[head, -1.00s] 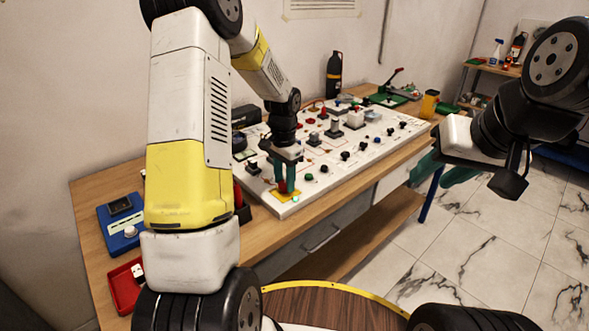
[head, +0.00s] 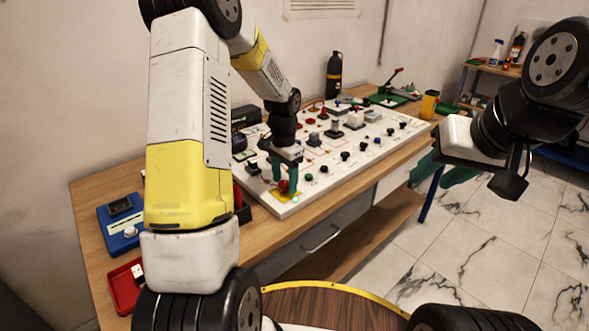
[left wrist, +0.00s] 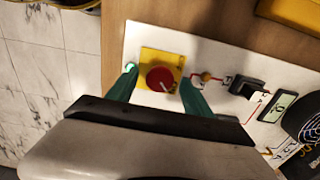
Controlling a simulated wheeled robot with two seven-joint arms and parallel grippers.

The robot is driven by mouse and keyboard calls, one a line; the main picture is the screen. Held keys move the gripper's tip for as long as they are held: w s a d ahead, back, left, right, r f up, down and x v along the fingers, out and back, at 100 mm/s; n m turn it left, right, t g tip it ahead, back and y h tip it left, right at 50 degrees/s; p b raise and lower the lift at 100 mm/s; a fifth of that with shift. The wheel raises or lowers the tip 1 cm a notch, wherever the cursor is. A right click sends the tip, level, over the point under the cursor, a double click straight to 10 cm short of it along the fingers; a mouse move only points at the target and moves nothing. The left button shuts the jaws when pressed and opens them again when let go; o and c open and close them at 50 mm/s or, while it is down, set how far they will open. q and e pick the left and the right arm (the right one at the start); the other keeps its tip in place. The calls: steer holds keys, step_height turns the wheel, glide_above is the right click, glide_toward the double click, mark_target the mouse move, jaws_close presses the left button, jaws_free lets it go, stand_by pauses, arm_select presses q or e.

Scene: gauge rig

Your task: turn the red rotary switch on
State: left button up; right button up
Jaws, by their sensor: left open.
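The red rotary switch (head: 284,186) sits on a yellow square plate at the near left corner of the white panel. In the left wrist view its round red knob (left wrist: 160,79) carries a pale mark, and the yellow plate (left wrist: 160,56) shows around it. My left gripper (head: 285,174) is open, with its green fingers apart on either side of the knob. In the left wrist view a gap shows between knob and fingers. My right gripper (head: 443,171) hangs open and empty off the table's right side.
The white panel (head: 335,186) holds several other knobs, buttons and switches close by. A blue box (head: 122,226) and a red tray (head: 126,285) lie on the table at left. A black bottle (head: 333,75) stands at the back.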

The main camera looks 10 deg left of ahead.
mark_target(285, 183)
arm_select(q)
steer(key=shift+r, duration=3.9)
steer(key=shift+r, duration=0.1)
steer(key=s+d+r+n+t, duration=0.1)
steer(key=s+r+n+t, duration=0.1)
steer(key=s+r, duration=0.3)
steer(key=s+d+r+n+t+h, duration=0.1)
steer(key=s+r, duration=0.4)
steer(key=s, duration=0.6)
steer(key=s+r+n+t+h, duration=0.1)
steer(key=s+r+n+t, duration=0.2)
steer(key=s, duration=0.5)
step_height(285, 183, up, 2)
steer(key=shift+s+d+r+n, duration=0.1)
steer(key=shift+s+d+n, duration=0.25)
steer(key=shift+n, duration=0.25)
